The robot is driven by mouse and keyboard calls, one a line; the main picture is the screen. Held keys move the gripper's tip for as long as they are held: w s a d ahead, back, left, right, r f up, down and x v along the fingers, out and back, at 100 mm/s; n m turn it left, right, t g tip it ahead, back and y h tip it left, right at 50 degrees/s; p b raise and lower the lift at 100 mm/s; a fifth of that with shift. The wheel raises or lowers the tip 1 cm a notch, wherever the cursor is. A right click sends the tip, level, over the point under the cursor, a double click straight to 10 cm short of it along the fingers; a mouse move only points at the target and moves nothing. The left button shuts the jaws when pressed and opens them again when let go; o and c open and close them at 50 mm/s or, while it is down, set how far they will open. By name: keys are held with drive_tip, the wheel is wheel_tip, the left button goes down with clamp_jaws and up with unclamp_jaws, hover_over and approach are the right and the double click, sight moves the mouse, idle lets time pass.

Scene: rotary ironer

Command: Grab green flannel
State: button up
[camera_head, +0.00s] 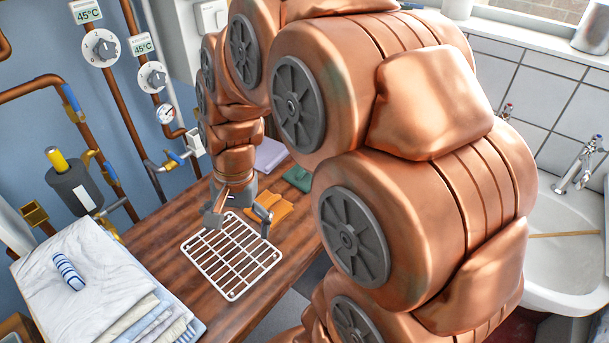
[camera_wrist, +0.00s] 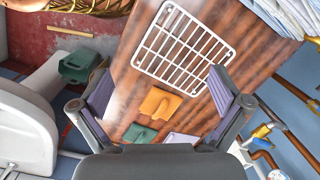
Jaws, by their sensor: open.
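The green flannel (camera_head: 298,178) lies folded on the wooden worktop, right of my gripper in the head view. It also shows in the wrist view (camera_wrist: 140,134), low between my fingers and nearer the left one. My gripper (camera_head: 238,212) is open and empty above the worktop, and its two fingers stand wide apart in the wrist view (camera_wrist: 160,88). An orange cloth (camera_wrist: 160,103) lies between the green flannel and a white wire rack (camera_wrist: 183,47). A lilac cloth (camera_wrist: 182,139) lies beside the green flannel, partly hidden by my gripper in the wrist view.
A stack of folded linen (camera_head: 85,285) with a striped roll (camera_head: 68,271) sits at the left. Copper pipes and dials (camera_head: 100,48) line the blue wall. A white basin (camera_head: 565,260) is at the right. A dark green container (camera_wrist: 82,62) stands off the worktop.

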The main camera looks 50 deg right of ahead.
drive_tip(key=w+d+f+m+t, duration=0.1)
drive_tip(key=w+d+f+m, duration=0.1)
drive_tip(key=w+d+m, duration=0.55)
drive_tip(key=m+t+h+b, duration=0.1)
drive_tip(key=m+t+b, duration=0.15)
drive_tip(key=m, duration=1.45)
approach(305, 173)
drive_tip(key=shift+w+d+f+t, duration=0.45)
drive_tip(key=shift+w+d+f, duration=0.1)
drive_tip(key=shift+f, duration=0.1)
drive_tip(key=shift+d+f+m+h, duration=0.15)
drive_tip(key=shift+m+h, duration=0.1)
drive_tip(key=shift+h, duration=0.05)
drive_tip(key=shift+p+x, duration=0.9)
drive_tip(key=shift+x, duration=2.9)
drive_tip(key=shift+s, duration=0.15)
drive_tip(key=c, duration=0.7)
